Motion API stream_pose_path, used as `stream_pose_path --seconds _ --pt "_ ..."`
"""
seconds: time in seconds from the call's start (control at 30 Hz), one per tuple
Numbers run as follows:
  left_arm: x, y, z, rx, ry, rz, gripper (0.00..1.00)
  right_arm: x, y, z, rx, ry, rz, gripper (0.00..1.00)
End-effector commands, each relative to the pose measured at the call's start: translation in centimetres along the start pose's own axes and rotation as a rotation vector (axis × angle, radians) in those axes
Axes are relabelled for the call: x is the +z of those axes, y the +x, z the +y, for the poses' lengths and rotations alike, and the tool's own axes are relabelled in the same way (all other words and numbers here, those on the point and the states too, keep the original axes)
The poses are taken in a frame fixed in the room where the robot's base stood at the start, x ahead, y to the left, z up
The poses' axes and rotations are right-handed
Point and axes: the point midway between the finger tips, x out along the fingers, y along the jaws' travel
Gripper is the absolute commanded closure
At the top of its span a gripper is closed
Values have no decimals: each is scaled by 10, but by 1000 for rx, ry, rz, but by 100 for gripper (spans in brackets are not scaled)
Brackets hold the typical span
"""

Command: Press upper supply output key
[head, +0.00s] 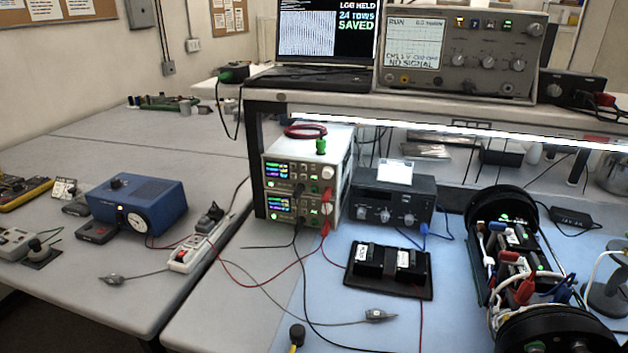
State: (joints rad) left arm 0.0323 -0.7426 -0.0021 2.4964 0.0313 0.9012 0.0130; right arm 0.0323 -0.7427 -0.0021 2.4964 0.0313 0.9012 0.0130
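Two bench power supplies are stacked under the shelf, left of the middle of the head view. The upper supply (290,178) has a small lit display with coloured readouts, and small keys and a knob to its right. The lower supply (288,210) has a similar lit display, and red and black leads run down from its front. The output key of the upper supply is too small to pick out for certain. A green light shows on each front panel. Neither of my grippers is in view.
A red cable coil (305,131) and a green plug (321,146) lie on top of the stack. A grey instrument (390,199) stands close on its right. A black tray (388,271) and loose leads lie in front. An open cylinder assembly (520,265) occupies the right. A blue box (137,204) stands left.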

Motion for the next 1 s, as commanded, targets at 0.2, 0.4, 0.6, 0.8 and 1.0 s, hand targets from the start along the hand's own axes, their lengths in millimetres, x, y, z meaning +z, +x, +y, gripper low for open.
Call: stream_pose_path --seconds 0.2,0.4,0.6,0.8,1.0 --pt "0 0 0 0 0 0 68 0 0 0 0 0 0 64" --pt "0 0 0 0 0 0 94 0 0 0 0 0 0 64" --pt "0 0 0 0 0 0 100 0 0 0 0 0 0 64" --pt "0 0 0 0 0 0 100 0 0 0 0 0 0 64" --pt "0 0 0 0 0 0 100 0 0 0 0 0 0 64"
